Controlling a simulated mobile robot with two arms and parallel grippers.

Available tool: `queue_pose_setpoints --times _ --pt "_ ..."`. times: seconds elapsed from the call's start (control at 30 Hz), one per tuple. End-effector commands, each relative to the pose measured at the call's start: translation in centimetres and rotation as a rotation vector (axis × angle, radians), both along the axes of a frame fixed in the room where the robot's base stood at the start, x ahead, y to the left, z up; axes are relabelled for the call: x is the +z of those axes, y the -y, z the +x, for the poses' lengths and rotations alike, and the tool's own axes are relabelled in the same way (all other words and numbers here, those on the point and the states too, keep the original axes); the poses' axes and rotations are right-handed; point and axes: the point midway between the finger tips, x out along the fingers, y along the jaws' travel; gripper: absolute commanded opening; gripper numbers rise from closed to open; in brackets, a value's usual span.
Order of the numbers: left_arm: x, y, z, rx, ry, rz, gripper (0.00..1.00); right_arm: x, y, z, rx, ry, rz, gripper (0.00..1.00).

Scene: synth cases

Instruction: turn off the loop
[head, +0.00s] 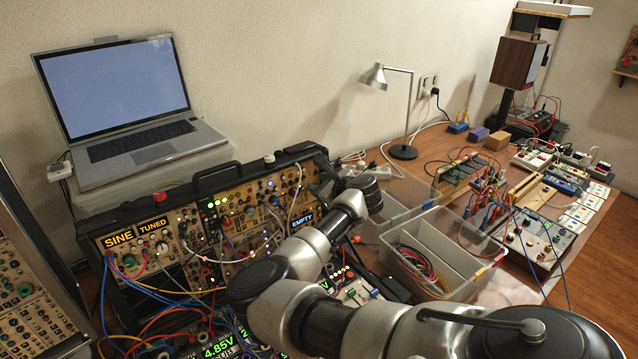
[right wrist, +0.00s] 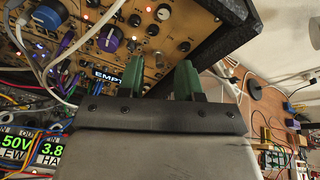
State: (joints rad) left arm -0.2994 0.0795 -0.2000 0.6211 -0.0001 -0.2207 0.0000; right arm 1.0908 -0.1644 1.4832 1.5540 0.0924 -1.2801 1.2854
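The synth case (head: 213,184) stands open left of centre in the head view, its panels full of knobs, lights and patch cables. One display reads EMPTY (head: 303,221); in the right wrist view part of it (right wrist: 108,75) shows left of the fingers. I cannot read a loop label on any control. My right gripper (head: 330,187) is at the right end of the case, largely hidden by my wrist in the head view. In the right wrist view its green fingers (right wrist: 158,78) are apart with nothing visible between them, in front of the panel's lower right corner. My left gripper is not in view.
A laptop (head: 118,98) stands behind the case. Loose cables hang over the case front. A clear bin (head: 468,262) with coiled cables, a desk lamp (head: 403,152) and another control box (head: 541,244) stand to the right. My right arm crosses the front.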

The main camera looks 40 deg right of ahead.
Motion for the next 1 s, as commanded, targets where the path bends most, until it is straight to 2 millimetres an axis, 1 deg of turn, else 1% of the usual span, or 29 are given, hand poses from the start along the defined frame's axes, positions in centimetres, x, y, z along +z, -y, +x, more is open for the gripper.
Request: queue_pose_setpoints --times 0.03,0.17,0.43,0.6,0.67,0.87,1.0 --pt "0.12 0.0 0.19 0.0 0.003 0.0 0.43 -0.08 0.06 0.37 0.0 0.0 0.0 0.35" --pt "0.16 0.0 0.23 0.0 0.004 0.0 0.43 -0.29 0.1 0.83 -0.001 0.0 -0.001 0.35" --pt "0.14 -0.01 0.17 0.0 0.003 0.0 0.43 -0.34 0.11 0.9 -0.001 0.0 0.0 0.35" --pt "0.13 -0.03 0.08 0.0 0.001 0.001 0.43 -0.34 0.09 0.89 -0.001 0.0 0.0 0.09" --pt "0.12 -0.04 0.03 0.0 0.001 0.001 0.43 -0.33 0.09 0.89 -0.001 0.0 0.0 0.0" --pt "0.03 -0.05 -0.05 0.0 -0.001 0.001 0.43 -0.41 0.08 0.87 0.0 0.002 0.0 0.0" --pt "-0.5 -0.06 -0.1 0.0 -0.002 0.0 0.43 -0.69 0.07 0.81 -0.001 0.024 -0.003 0.0"
